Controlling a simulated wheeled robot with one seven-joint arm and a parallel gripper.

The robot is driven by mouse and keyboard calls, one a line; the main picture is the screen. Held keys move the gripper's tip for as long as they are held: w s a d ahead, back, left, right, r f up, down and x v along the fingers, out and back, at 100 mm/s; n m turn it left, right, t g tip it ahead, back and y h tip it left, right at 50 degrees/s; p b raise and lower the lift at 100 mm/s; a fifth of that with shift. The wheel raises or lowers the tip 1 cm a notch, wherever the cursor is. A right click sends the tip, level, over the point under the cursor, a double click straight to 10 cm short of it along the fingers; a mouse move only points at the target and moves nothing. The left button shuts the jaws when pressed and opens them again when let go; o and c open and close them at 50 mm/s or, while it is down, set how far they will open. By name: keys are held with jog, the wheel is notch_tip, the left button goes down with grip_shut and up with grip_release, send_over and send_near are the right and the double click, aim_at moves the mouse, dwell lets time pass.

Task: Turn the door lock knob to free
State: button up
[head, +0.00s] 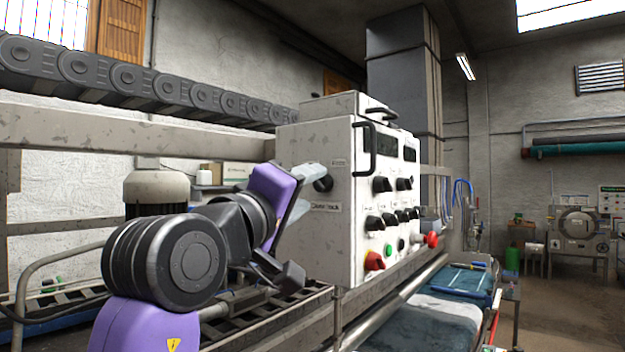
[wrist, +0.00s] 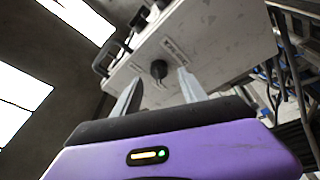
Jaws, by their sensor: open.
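The door lock knob (head: 323,184) is a dark round knob on the side face of the white control box (head: 300,145), just above a label (head: 326,207) that seems to read "Door lock". My gripper (head: 308,191) is in front of that face, its pale fingers pointing at the knob. The wrist view also shows the knob (wrist: 158,69) between and just beyond the tips of my gripper (wrist: 158,79). The fingers are spread on both sides with nothing held. I cannot tell whether they touch the knob. Its pointer direction is too small to read.
The box's front has several black knobs (head: 382,184), a red switch (head: 373,261), a red button (head: 431,239) and a black handle (head: 364,148). A metal rail (head: 390,300) runs below. A grey motor-like drum (head: 156,190) stands behind my arm.

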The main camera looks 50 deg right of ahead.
aim_at(320, 183)
jog(key=shift+p+x, duration=0.35)
jog(key=shift+x, duration=1.1)
jog(key=shift+c, duration=0.4)
grip_shut()
